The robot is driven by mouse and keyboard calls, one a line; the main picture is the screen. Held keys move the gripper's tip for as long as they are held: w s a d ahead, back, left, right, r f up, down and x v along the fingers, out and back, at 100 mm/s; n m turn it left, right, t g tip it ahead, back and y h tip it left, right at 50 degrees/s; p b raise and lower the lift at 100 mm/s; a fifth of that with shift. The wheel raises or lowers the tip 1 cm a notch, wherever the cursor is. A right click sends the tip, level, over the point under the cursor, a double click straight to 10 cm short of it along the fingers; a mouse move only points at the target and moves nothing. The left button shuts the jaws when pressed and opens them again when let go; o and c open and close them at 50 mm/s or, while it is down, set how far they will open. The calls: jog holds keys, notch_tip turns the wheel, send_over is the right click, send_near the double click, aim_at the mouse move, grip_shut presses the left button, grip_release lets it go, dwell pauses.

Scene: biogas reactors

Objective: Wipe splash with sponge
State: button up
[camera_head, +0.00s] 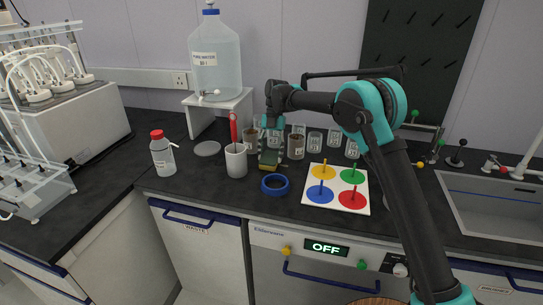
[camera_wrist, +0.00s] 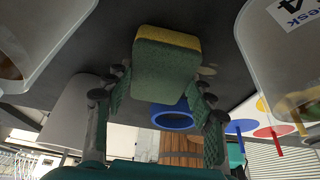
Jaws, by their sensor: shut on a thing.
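A sponge with a yellow layer and a green layer (camera_head: 268,167) is held low over the dark worktop, among the beakers. It also shows in the wrist view (camera_wrist: 166,68), between the two fingers. My gripper (camera_head: 271,152) is shut on the sponge, and its fingers also show in the wrist view (camera_wrist: 160,95). I cannot tell whether the sponge touches the worktop. A small tan patch (camera_wrist: 208,71) shows on the dark surface beside the sponge in the wrist view; it may be the splash. The head view does not show it clearly.
Several labelled beakers (camera_head: 315,141) stand behind and beside my gripper. A white cup (camera_head: 236,161) with a red-handled tool is to the left. A blue ring (camera_head: 274,185) lies in front. A board with coloured discs (camera_head: 313,194) lies to the right, then a sink (camera_head: 495,213).

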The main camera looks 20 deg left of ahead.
aim_at(270, 156)
jog(key=shift+r, duration=2.95)
jog(key=shift+r, duration=1.5)
jog(key=shift+s+d, duration=0.1)
